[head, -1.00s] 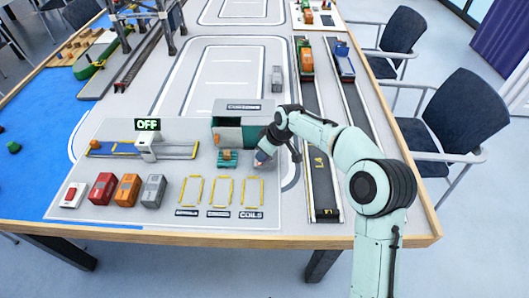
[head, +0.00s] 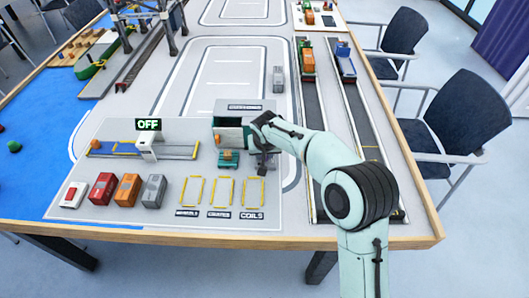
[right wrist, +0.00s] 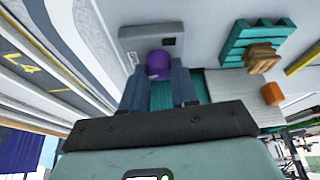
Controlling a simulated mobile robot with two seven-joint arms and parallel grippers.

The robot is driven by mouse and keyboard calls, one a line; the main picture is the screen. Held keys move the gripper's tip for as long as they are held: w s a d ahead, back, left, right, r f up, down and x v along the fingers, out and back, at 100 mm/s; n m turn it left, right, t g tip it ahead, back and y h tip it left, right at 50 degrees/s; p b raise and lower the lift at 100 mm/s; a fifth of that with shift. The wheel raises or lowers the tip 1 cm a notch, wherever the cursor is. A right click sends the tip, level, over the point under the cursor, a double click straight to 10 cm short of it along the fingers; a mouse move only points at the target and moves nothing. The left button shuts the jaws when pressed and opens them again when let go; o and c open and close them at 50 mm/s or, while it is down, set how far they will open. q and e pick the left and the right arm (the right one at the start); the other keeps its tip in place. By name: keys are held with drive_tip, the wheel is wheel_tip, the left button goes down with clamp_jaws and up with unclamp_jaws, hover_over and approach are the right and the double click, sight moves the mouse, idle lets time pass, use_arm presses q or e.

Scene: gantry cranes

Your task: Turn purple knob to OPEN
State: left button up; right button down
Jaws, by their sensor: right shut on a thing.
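The purple knob (right wrist: 158,64) sits on a grey plate (right wrist: 132,38) with a small dark marking, seen in the right wrist view. My right gripper (right wrist: 158,75) is shut on the knob, with one finger on each side of it. In the head view my right gripper (head: 262,168) is beside the right end of the teal and grey warehouse (head: 228,108), and it hides the knob there. I cannot read the knob's OPEN mark. My left gripper is not in view.
A teal pallet with a tan load (right wrist: 262,57) and an orange block (right wrist: 272,94) are close to the gripper. Red, orange and grey containers (head: 127,190) stand at the front left. Truck lanes (head: 322,150) run at right.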

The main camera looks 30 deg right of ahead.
drive_tip(key=shift+m+h, duration=0.3)
drive_tip(key=shift+m, duration=0.3)
drive_tip(key=c, duration=0.9)
unclamp_jaws()
drive_tip(key=shift+o, duration=0.2)
drive_tip(key=shift+r, duration=0.15)
drive_tip(key=p+v, duration=0.1)
drive_tip(key=v, duration=1.2)
drive_tip(key=shift+p, duration=0.4)
drive_tip(key=shift+a+r, duration=0.1)
